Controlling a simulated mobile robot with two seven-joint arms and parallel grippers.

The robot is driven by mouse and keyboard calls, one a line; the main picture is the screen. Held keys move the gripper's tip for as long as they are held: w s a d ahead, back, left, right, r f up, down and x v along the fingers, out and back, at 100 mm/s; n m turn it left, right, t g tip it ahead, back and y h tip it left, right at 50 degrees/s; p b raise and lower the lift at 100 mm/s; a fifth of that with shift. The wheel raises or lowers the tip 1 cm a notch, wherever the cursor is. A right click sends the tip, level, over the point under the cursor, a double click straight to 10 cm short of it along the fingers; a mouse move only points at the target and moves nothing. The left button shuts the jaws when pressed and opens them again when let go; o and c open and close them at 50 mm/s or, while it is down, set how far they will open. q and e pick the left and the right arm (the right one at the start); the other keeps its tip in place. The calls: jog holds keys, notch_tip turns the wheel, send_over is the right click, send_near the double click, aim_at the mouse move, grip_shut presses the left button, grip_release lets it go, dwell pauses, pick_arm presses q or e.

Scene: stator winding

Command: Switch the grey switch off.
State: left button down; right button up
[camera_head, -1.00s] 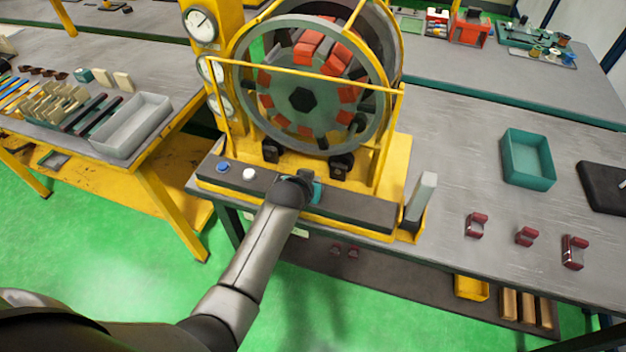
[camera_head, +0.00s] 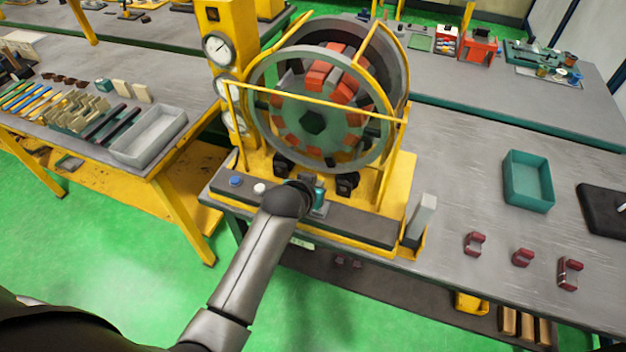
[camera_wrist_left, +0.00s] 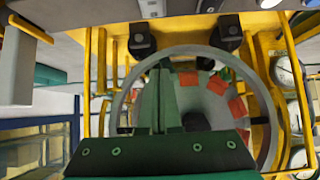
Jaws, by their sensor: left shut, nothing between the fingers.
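A dark control panel (camera_head: 365,228) runs along the front of the yellow winding stand. In the left wrist view, a light grey piece that looks like the grey switch (camera_wrist_left: 152,8) sits at the top edge, partly cut off; its position on or off cannot be told. My left gripper (camera_head: 318,196) is over the panel, right of the white button. Its green fingers (camera_wrist_left: 160,98) are together with nothing between them in the left wrist view. My right gripper is not in view.
A blue button (camera_head: 236,181) and a white button (camera_head: 259,188) are left of my gripper. The stator ring (camera_head: 385,100) and a yellow guard bar (camera_head: 315,104) rise behind the panel. An upright grey block (camera_head: 424,212) stands at the panel's right end. A teal tray (camera_head: 528,200) is farther right.

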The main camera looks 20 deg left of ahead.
pick_arm(q)
jog(key=shift+w+r+v, duration=0.15)
jog(key=shift+v, duration=0.8)
jog(key=shift+w+r+v, duration=0.1)
jog(key=shift+r+v, duration=0.05)
jog(key=shift+v, duration=0.8)
jog(key=s+f+g+b, duration=0.1)
jog(key=s+f+b, duration=0.3)
jog(key=f, duration=0.7)
jog(key=s+f+m+g+b, duration=0.1)
jog(key=s+f+g+b, duration=0.3)
jog(key=f, duration=0.7)
jog(key=s+f+t+b, duration=0.1)
jog(key=s+f+b, duration=0.3)
jog(key=f, duration=0.6)
jog(key=s+a+f+g+b, duration=0.1)
jog(key=s+f+b, duration=0.3)
jog(key=s+f, duration=0.8)
jog(key=s+a+f+m+g+b, duration=0.1)
jog(key=s+f+g+b, duration=0.3)
jog(key=s+f, duration=0.8)
jog(key=s+a+b, duration=0.1)
jog(key=s, duration=0.5)
jog(key=shift+a+f, duration=0.25)
jog(key=shift+f, duration=0.05)
